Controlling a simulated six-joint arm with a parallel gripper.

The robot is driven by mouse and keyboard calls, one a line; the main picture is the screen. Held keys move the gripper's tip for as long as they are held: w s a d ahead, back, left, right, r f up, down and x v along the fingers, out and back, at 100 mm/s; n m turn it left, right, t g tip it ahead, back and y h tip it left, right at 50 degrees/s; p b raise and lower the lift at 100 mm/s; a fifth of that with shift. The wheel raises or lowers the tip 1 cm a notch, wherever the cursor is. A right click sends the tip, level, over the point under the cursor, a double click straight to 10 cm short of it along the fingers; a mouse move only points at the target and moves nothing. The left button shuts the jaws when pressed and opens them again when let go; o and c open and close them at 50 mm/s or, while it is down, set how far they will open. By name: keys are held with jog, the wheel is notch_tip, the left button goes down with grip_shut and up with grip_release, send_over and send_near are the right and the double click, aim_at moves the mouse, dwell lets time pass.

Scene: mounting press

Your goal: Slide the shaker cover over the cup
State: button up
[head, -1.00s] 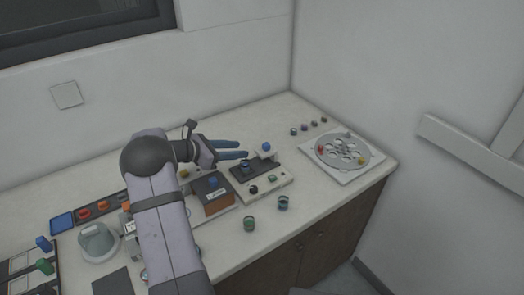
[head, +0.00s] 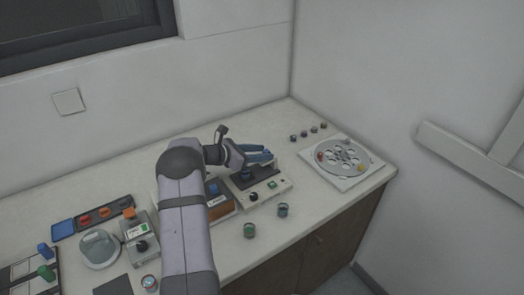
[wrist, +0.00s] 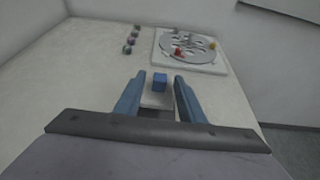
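The shaker (head: 270,190) is a pale box with a dark top, a black knob and a green button in the head view. Its cover is a light grey piece (wrist: 158,100) with a blue block-shaped handle (wrist: 160,82) on top, in the middle of the wrist view. My gripper (wrist: 159,79) is open, with one blue finger on each side of the handle and gaps showing on both sides. In the head view my gripper (head: 264,154) is over the back of the shaker and largely hides the cover. The cup is not clearly visible beneath my fingers.
Two small dark jars, one green-topped (head: 250,230) and one bluish (head: 283,210), stand near the front edge. A round holed plate (head: 343,158) is at the right. Several small pucks (head: 308,132) line up at the back. An orange-brown box (head: 220,205) stands left of the shaker.

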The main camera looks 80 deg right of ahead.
jog(key=shift+s+d+f, duration=0.15)
jog(key=shift+s+d, duration=0.1)
jog(key=shift+c, duration=0.6)
